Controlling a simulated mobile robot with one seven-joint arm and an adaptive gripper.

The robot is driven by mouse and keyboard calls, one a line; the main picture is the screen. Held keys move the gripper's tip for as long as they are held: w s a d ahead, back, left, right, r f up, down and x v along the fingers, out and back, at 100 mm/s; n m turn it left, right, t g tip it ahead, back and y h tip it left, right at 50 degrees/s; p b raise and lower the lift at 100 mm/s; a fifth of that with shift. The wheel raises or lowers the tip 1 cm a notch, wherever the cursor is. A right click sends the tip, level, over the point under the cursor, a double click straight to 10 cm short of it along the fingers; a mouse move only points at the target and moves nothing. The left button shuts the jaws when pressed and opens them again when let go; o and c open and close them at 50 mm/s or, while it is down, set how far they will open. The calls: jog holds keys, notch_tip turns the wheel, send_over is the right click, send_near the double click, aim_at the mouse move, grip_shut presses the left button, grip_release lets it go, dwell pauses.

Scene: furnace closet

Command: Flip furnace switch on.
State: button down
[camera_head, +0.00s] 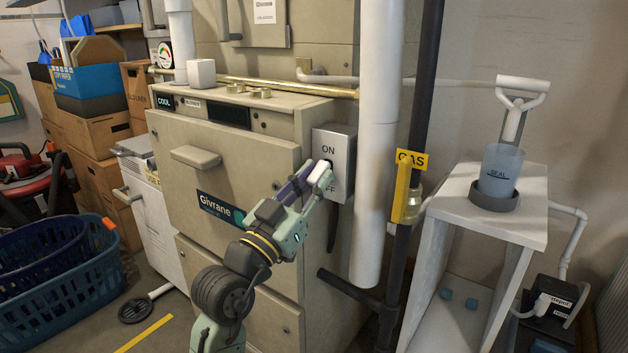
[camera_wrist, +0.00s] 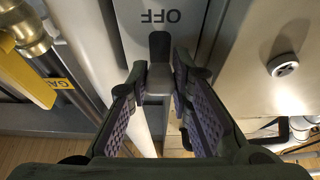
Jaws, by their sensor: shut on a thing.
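The furnace switch is a light grey box (camera_head: 341,146) on the right side of the beige furnace (camera_head: 232,165), marked ON at the top and OFF lower down. My gripper (camera_head: 314,183) is at the front of this box, and its fingers partly cover the OFF label. In the wrist view, upside down, the OFF label on the switch box (camera_wrist: 192,22) lies just beyond my gripper (camera_wrist: 158,82). The fingertips are closed on the grey switch lever (camera_wrist: 158,80), in line with a dark slot. Whether the lever points to ON or OFF I cannot tell.
A white vertical pipe (camera_head: 377,120) stands close right of the switch box. Beyond it are a yellow gas handle (camera_head: 404,187) on a dark pipe and a white stand (camera_head: 490,205) with a cup. Blue baskets (camera_head: 62,262) and boxes (camera_head: 92,130) fill the left.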

aim_at(322, 163)
jog(key=r+g+y+p, duration=0.1)
jog(key=p, duration=0.1)
jog(key=r+g+p, duration=0.1)
jog(key=p, duration=0.2)
jog(key=r+g+y+p, duration=0.1)
jog(key=p, duration=0.2)
jog(key=shift+s+a+g+y, duration=0.15)
jog(key=shift+s+g+y, duration=0.1)
jog(key=shift+g+y, duration=0.05)
jog(key=r+g+y+p, duration=0.1)
jog(key=g+y+p, duration=0.1)
jog(key=p, duration=0.4)
jog(key=shift+r+g+p, duration=0.15)
jog(key=shift+g+p, duration=0.25)
jog(key=g+p, duration=0.1)
jog(key=p, duration=0.1)
jog(key=y+p, duration=0.1)
jog(key=p, duration=0.1)
jog(key=shift+w+r+g, duration=0.1)
jog(key=shift+r+g, duration=0.2)
jog(key=shift+g, duration=0.1)
jog(key=g+y+p, duration=0.1)
jog(key=p, duration=0.2)
jog(key=shift+w+f+g, duration=0.1)
jog(key=shift+g, duration=0.2)
jog(key=shift+y, duration=0.3)
jog(key=c, duration=1.7)
grip_release()
jog(key=shift+f, duration=0.1)
